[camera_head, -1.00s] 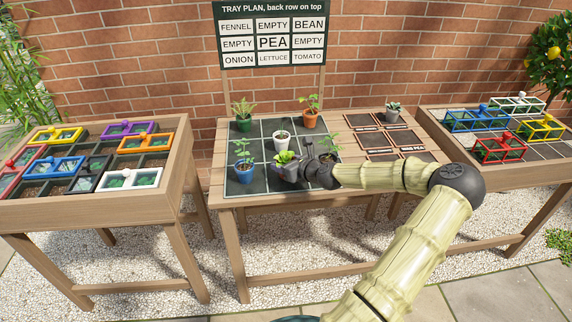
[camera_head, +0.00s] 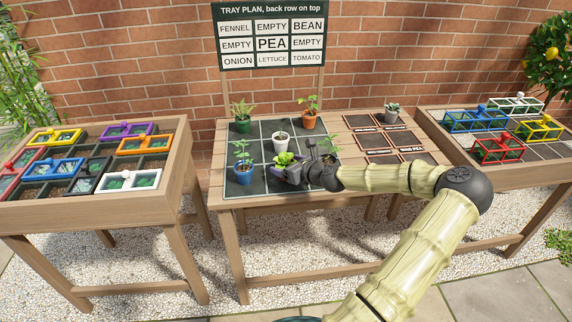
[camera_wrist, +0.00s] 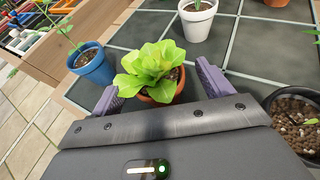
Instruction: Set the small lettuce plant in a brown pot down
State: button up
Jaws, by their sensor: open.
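The small lettuce plant (camera_wrist: 155,68) has bright green leaves and stands upright in a brown pot (camera_wrist: 165,92) on the dark tiled tray (camera_head: 262,131). In the head view the lettuce (camera_head: 284,159) is in the front row, middle column. My gripper (camera_wrist: 158,84) is open, with one purple finger on either side of the pot. It also shows in the head view (camera_head: 292,172), reaching in from the right and hiding most of the pot. I cannot tell whether a finger touches the pot.
A blue pot (camera_head: 242,170) stands left of the lettuce and a white pot (camera_head: 281,142) behind it. A dark pot (camera_wrist: 296,118) is close on the right. A green pot (camera_head: 243,125) and an orange pot (camera_head: 310,121) stand in the back row. The plan board (camera_head: 271,36) is behind.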

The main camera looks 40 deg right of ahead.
jog(key=p+v, duration=0.1)
jog(key=v, duration=0.9)
jog(key=shift+s+r, duration=0.2)
jog(key=shift+a, duration=0.15)
jog(key=w+a+f+n+g+y, duration=0.1)
jog(key=a+f+n, duration=0.1)
jog(key=a, duration=0.1)
jog(key=a+f+n+g+y, duration=0.1)
jog(key=a+f+n, duration=0.1)
jog(key=a+n, duration=0.1)
jog(key=w+a+f+n+g+y, duration=0.1)
jog(key=a+n, duration=0.1)
jog(key=a, duration=0.3)
jog(key=shift+w+a+f+g, duration=0.15)
jog(key=shift+w+f+g, duration=0.15)
jog(key=shift+f+g, duration=0.1)
jog(key=s+a+f+n+g, duration=0.1)
jog(key=a+f+n+g, duration=0.1)
jog(key=a+n, duration=0.3)
jog(key=s+a+f+n+g, duration=0.2)
jog(key=a+n+g, duration=0.1)
jog(key=a+n, duration=0.2)
jog(key=s+a+r+n+g+h, duration=0.2)
jog(key=s+a+r+n, duration=0.7)
jog(key=n, duration=1)
jog(key=a+r+h, duration=0.1)
jog(key=a+r, duration=0.1)
jog(key=a, duration=0.1)
jog(key=shift+r, duration=0.25)
